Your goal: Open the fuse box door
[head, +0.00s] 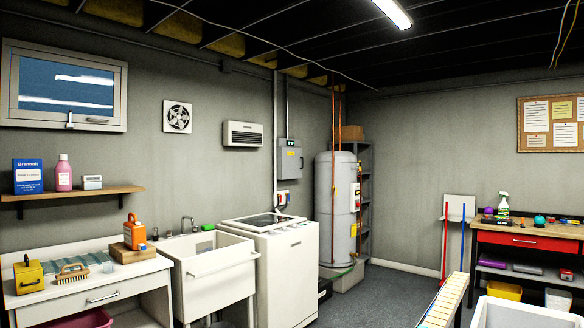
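The fuse box (290,159) is a grey metal box on the back wall, above and behind the white washing machine. Neither of my grippers shows in the head view.
A white top-loading washer (278,272) stands below the fuse box, beside a utility sink (213,272). A water heater (337,212) stands to the right. Grey floor (385,292) is open in the middle. A slatted bench-like object (445,303) and a workbench (528,238) are at right.

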